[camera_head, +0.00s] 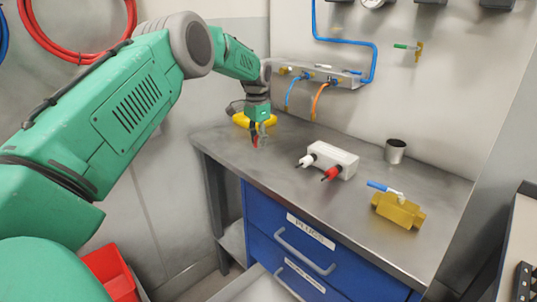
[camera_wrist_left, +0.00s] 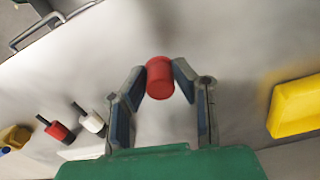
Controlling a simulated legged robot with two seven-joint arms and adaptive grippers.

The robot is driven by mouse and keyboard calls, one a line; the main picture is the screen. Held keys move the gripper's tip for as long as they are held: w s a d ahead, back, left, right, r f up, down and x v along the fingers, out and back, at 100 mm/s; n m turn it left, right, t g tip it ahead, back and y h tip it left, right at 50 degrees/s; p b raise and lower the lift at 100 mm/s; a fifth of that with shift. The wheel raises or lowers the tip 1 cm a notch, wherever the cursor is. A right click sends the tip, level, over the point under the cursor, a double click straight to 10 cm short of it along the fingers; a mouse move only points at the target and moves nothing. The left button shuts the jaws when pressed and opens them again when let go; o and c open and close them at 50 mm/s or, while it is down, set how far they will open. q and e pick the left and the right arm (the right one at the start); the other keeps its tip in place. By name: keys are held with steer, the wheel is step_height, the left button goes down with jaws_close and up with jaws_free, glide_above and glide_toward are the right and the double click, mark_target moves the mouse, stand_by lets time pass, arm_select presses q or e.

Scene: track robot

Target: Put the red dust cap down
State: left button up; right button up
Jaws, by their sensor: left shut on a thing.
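The red dust cap (camera_wrist_left: 159,78) is a small red cylinder between the fingertips of my left gripper (camera_wrist_left: 160,75) in the left wrist view. The fingers are shut on its two sides. In the head view my left gripper (camera_head: 260,138) is over the left part of the grey metal workbench (camera_head: 290,138), with a bit of the red cap (camera_head: 256,141) showing at its fingertips. I cannot tell whether the cap touches the bench top. My right gripper shows in neither view.
A yellow object (camera_head: 241,120) lies behind the left gripper. A white block (camera_head: 333,157) with a red-tipped and a white-tipped plug, a yellow valve (camera_head: 398,210) with a blue handle and a dark cup (camera_head: 395,151) stand to the right. Blue drawers (camera_head: 290,250) are below, one open.

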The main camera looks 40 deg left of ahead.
mark_target(258, 159)
arm_select(q)
steer(key=f, duration=0.2)
steer(key=a+f, duration=0.1)
steer(key=f, duration=0.2)
steer(key=shift+f, duration=0.1)
steer(key=shift+w+d, duration=0.15)
steer(key=shift+d, duration=0.3)
steer(key=o, duration=0.7)
steer(key=shift+a+f, duration=0.1)
steer(key=shift+o, duration=0.2)
steer(key=shift+a+f, duration=0.15)
steer(key=shift+a, duration=0.2)
steer(key=shift+d, duration=0.2)
steer(key=shift+d+r, duration=0.1)
steer(key=shift+r, duration=0.55)
step_height(258, 159, up, 11)
steer(key=shift+r+p, duration=0.15)
steer(key=shift+p, duration=0.15)
